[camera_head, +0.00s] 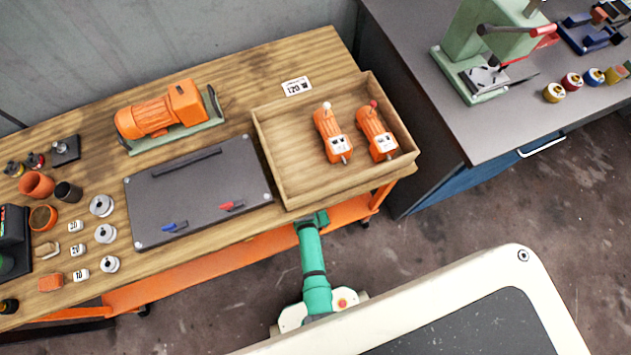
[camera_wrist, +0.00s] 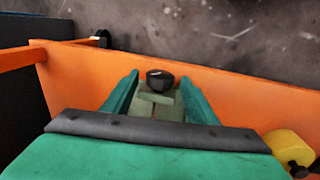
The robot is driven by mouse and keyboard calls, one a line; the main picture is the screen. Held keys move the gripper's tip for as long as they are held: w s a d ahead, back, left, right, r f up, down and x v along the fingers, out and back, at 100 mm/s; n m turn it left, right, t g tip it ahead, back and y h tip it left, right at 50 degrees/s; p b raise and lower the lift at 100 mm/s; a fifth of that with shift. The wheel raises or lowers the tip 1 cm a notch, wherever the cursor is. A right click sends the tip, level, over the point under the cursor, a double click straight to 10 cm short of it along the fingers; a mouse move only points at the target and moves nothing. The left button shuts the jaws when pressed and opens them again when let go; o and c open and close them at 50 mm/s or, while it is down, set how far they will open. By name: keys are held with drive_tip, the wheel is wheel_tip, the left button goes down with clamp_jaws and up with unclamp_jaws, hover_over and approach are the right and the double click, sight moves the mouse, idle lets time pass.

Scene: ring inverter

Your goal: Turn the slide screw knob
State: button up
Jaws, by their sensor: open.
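In the wrist view a black round knob (camera_wrist: 160,77) with a light mark on top sits on a grey-green block (camera_wrist: 155,104). It looks like the slide screw knob. My gripper (camera_wrist: 160,84) is open, with one green finger on each side of the knob. I cannot tell whether either finger touches it; gaps seem to show on both sides. In the head view my gripper (camera_head: 315,217) is at the front edge of the wooden workbench (camera_head: 230,75), just below the wooden tray. The knob cannot be made out in that view.
An orange panel (camera_wrist: 240,95) lies behind the knob, and a yellow part (camera_wrist: 288,146) is at lower right in the wrist view. On the bench are a wooden tray (camera_head: 283,160) holding two orange devices, a grey board (camera_head: 195,190) and an orange motor (camera_head: 155,115).

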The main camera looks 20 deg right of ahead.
drive_tip(key=shift+s, duration=0.15)
drive_tip(key=shift+c, duration=0.7)
drive_tip(key=c, duration=0.9)
drive_tip(key=shift+w+d+y, duration=0.2)
drive_tip(key=shift+d+y, duration=0.1)
drive_tip(key=shift+y, duration=0.7)
drive_tip(key=y, duration=0.2)
drive_tip(key=d+y, duration=0.1)
drive_tip(key=y, duration=0.1)
drive_tip(key=shift+w, duration=0.2)
drive_tip(key=shift+a+y, duration=0.15)
drive_tip(key=shift+y, duration=0.35)
drive_tip(key=shift+d+y, duration=0.25)
drive_tip(key=shift+y, duration=0.45)
drive_tip(key=shift+f, duration=0.1)
